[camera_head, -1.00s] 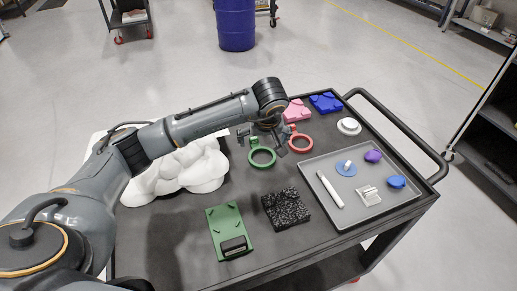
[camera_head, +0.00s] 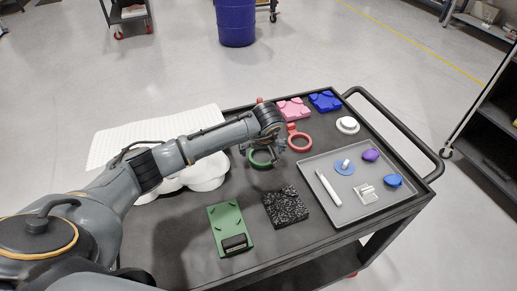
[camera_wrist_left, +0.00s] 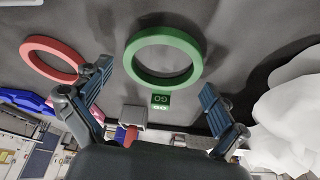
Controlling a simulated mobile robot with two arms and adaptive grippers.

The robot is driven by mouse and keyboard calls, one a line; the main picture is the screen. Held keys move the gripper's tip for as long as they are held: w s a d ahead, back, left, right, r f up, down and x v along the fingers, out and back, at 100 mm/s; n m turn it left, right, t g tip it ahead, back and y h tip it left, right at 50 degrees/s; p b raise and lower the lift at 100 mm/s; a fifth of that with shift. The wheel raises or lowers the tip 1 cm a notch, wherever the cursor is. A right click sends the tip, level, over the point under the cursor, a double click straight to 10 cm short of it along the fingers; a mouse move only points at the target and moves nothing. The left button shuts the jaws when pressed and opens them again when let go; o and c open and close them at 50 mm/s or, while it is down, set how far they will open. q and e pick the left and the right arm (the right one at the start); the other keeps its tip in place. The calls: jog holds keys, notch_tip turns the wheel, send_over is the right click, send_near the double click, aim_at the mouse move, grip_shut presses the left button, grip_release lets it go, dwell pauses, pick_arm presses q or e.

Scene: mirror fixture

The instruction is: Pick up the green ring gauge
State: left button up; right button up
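The green ring gauge (camera_head: 262,163) lies flat on the black cart top, partly hidden by my left gripper in the head view. In the left wrist view the green ring (camera_wrist_left: 163,57) shows whole, with a green tag marked GO at its edge. My left gripper (camera_head: 265,150) hangs over it. In the left wrist view the gripper (camera_wrist_left: 152,98) has its two fingers wide apart, one on each side of the tag, with nothing between them gripped. My right gripper is not in view.
A red ring gauge (camera_head: 300,143) lies right beside the green one. A grey tray (camera_head: 318,198) with small parts is at the right. A black speckled block (camera_head: 287,207) and green plate (camera_head: 230,229) are nearer. A white lumpy object (camera_head: 205,175) is at the left.

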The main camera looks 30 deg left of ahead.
pick_arm(q)
jog(key=c, duration=0.8)
jog(key=shift+r, duration=0.15)
jog(key=shift+c, duration=0.3)
